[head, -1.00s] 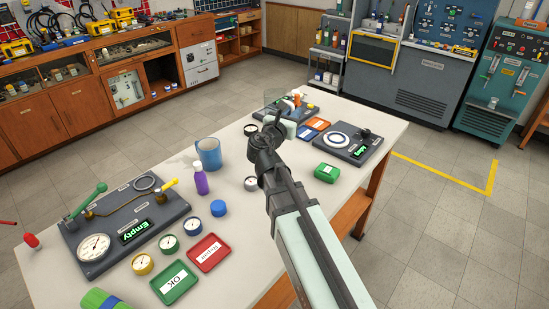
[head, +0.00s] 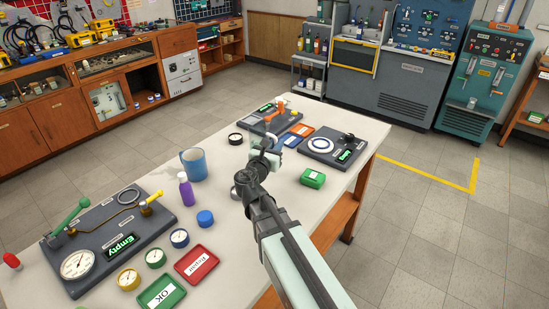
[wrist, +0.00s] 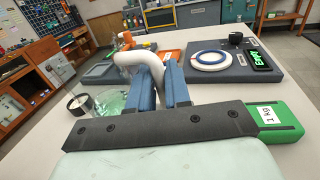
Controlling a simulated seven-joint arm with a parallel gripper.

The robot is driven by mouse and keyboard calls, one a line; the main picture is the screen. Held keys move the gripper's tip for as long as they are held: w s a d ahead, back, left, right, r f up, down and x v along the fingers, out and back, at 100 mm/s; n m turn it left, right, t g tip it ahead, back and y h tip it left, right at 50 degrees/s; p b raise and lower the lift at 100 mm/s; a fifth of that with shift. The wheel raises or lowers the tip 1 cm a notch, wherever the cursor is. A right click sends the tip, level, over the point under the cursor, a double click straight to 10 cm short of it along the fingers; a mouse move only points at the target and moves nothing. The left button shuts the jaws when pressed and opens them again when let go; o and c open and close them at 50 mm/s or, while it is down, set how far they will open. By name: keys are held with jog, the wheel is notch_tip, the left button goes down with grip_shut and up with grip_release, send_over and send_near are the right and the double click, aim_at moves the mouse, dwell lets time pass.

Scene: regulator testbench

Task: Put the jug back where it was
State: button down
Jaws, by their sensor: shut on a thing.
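The jug (wrist: 108,101) is clear with a greenish tint and a thick white handle (wrist: 140,60). In the wrist view it shows to the left of the fingers, partly hidden by them and by the dark gripper bar. My gripper (wrist: 163,82) is shut on the white handle. In the head view my gripper (head: 264,150) is over the middle of the white table, and the jug is hard to make out there. I cannot tell whether the jug touches the table.
A round gauge (head: 235,139) and a green box (head: 313,178) are near the gripper. Behind are a grey panel with a ring (head: 321,145) and another panel (head: 272,117). A blue mug (head: 194,164), purple bottle (head: 186,190) and the "Empty" panel (head: 105,240) stand left.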

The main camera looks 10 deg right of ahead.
jog(key=shift+f, duration=2.45)
jog(key=c, duration=1.1)
grip_release()
jog(key=shift+f, duration=0.15)
jog(key=shift+r, duration=0.2)
jog(key=shift+v, duration=3.8)
